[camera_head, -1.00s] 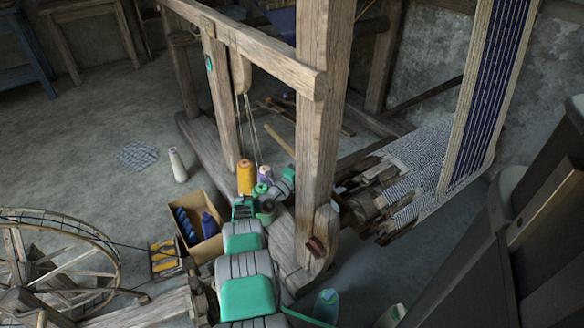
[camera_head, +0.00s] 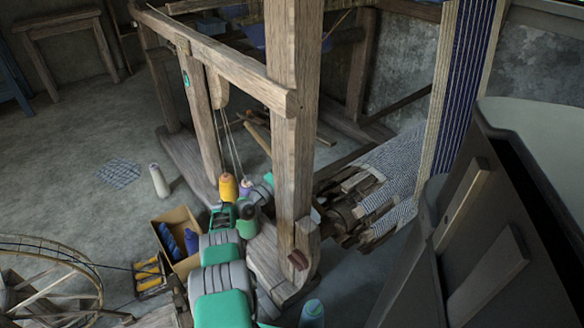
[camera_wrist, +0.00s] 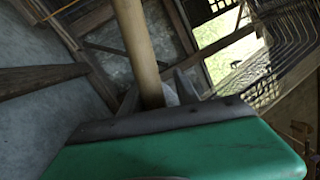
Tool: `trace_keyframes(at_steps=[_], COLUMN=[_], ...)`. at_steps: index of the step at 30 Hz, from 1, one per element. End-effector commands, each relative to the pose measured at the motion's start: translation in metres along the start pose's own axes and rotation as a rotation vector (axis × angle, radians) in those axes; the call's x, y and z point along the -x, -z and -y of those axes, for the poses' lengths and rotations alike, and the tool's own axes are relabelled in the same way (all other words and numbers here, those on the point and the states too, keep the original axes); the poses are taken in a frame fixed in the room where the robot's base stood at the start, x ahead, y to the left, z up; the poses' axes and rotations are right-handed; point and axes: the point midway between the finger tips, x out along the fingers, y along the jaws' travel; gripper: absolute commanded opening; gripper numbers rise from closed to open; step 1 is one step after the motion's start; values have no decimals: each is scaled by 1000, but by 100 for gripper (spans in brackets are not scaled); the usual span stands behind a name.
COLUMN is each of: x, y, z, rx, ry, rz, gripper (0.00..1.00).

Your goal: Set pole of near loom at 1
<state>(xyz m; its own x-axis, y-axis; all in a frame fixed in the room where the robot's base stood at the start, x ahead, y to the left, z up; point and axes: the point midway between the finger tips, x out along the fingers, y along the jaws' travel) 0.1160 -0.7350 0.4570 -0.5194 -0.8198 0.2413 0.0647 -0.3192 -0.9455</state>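The near loom is a wooden frame with a thick upright post (camera_head: 295,130) and a long top beam (camera_head: 220,60). A slim tan rod (camera_head: 258,137) shows low behind the post; I cannot tell whether it is the task's pole. In the wrist view, a round tan pole (camera_wrist: 138,50) runs down from the top edge to my gripper (camera_wrist: 160,98). The green and dark housing in front covers most of the gripper. I cannot tell whether the fingers touch the pole. In the head view my arm reaches in beside the post, and its end is hidden among spools.
A yellow spool (camera_head: 228,187) stands close to my arm. A cardboard box (camera_head: 176,222) with blue spools and a spinning wheel (camera_head: 45,275) are at the left. Striped cloth (camera_head: 465,90) hangs at the right. A dark slanted panel (camera_head: 460,240) fills the lower right. Left floor is mostly clear.

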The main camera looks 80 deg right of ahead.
Motion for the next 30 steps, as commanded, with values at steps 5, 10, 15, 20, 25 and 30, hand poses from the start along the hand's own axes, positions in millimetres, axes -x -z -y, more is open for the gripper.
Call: trace_keyframes(at_steps=[5, 10, 15, 20, 25, 30], x=[0, 1, 16, 49, 74, 79], y=[0, 1, -1, -1, -1, 1], z=[0, -2, -1, 1, 0, -1], rx=[1, 3, 6, 6, 2, 3], ry=[-1, -3, -7, -5, -3, -2], rz=[0, 0, 3, 4, 2, -1], gripper=[45, 45, 45, 45, 45, 45])
